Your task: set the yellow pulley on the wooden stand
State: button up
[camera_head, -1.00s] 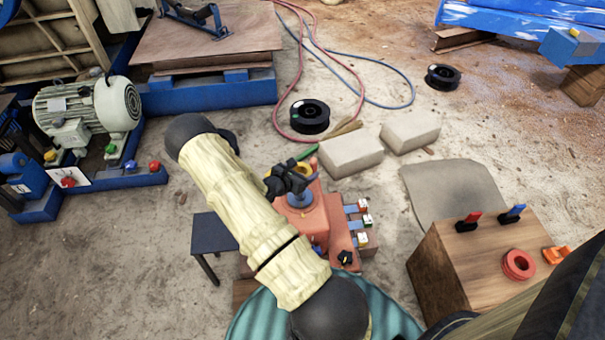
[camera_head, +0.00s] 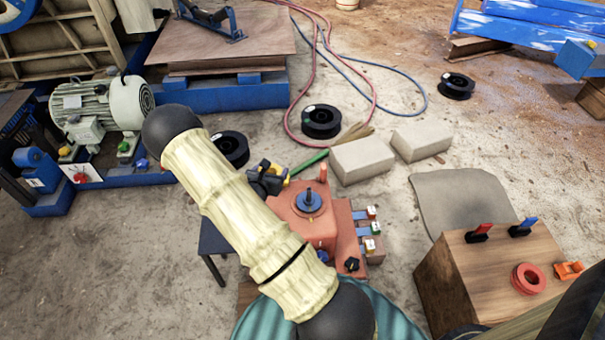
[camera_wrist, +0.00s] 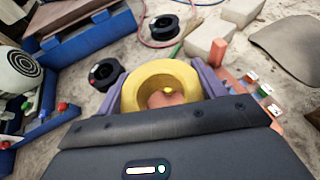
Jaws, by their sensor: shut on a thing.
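The yellow pulley (camera_wrist: 133,92) is between the two purple fingers of my gripper (camera_wrist: 163,82) in the wrist view, which are shut on it. An orange-pink part shows through its hole. In the head view my gripper (camera_head: 276,180) is beyond my arm, left of the bare blue spindle (camera_head: 308,199) on the orange machine (camera_head: 318,228). Only a little yellow of the pulley shows there. A wooden box, likely the wooden stand (camera_head: 500,285), stands at the lower right, well apart from my gripper. It carries a red ring (camera_head: 528,279), red and blue handles and an orange part.
Two pale blocks (camera_head: 362,160) lie behind the machine, near a black spool (camera_head: 320,121) and hoses. A grey motor (camera_head: 105,110) stands at left. A dark stool (camera_head: 214,240) is partly behind my arm. A grey mat (camera_head: 460,200) lies behind the wooden box.

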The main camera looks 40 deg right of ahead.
jog(key=a+r+n+t+y, duration=0.2)
jog(key=a+r+n+y, duration=0.1)
jog(key=a, duration=0.6)
jog(key=w+a+r+n+t+y, duration=0.1)
jog(key=a+r+n+t+y, duration=0.1)
jog(key=a, duration=0.7)
jog(key=shift+w+r+n+t+y, duration=0.3)
jog(key=shift+r+n+y, duration=0.4)
jog(key=shift+r+n, duration=0.2)
jog(key=shift+a, duration=0.15)
